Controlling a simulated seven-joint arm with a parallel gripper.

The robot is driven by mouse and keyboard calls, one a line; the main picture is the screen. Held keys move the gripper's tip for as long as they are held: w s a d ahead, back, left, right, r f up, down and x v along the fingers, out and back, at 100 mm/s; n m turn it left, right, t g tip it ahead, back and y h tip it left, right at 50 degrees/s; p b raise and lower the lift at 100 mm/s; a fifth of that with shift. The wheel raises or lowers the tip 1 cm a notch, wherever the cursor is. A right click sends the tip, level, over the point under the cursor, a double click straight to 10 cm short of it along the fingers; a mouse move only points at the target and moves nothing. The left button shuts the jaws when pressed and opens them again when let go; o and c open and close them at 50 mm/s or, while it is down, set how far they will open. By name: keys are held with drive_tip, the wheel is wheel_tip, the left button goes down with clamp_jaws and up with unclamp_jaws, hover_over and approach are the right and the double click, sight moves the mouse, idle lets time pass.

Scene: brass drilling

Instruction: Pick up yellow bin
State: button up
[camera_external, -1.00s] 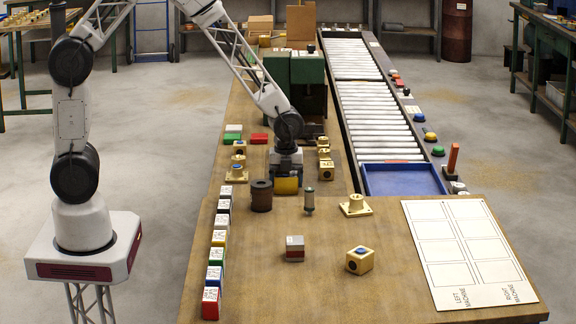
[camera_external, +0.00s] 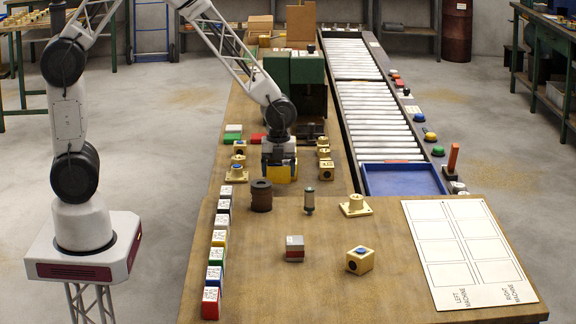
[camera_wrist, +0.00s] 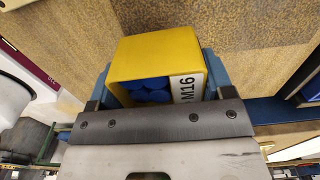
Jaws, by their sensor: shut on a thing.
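The yellow bin (camera_external: 284,176) is under my gripper (camera_external: 279,167) in the external view, over the far part of the wooden bench. In the wrist view the yellow bin (camera_wrist: 160,50) sits between the blue fingers of my gripper (camera_wrist: 155,88), which are shut on its two sides. It has a white label reading M16 and several blue pieces inside. Its lower part is out of the wrist view. I cannot tell exactly how far it is above the bench.
A dark brown cylinder (camera_external: 261,196) stands just in front of the bin. Small brass parts (camera_external: 325,165) are to its right and a green machine (camera_external: 296,75) is behind. A row of labelled boxes (camera_external: 219,247) lines the left edge. A blue tray (camera_external: 404,180) ends the roller conveyor.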

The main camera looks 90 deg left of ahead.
drive_tip(key=s+d, duration=0.1)
drive_tip(key=s, duration=0.3)
drive_tip(key=s+d+r, duration=0.1)
drive_tip(key=s, duration=0.8)
drive_tip(key=shift+s+d+r, duration=0.2)
drive_tip(key=shift+s+d, duration=0.05)
drive_tip(key=shift+d, duration=0.15)
drive_tip(key=shift+r, duration=0.1)
wheel_tip(320, 180, up, 18)
drive_tip(key=w+d, duration=0.6)
drive_tip(key=d, duration=0.4)
drive_tip(key=w+d, duration=0.5)
drive_tip(key=d, duration=0.5)
drive_tip(key=w+d, duration=0.2)
drive_tip(key=d, duration=1.7)
drive_tip(key=shift+w+a+f, duration=0.1)
drive_tip(key=shift+f, duration=2.5)
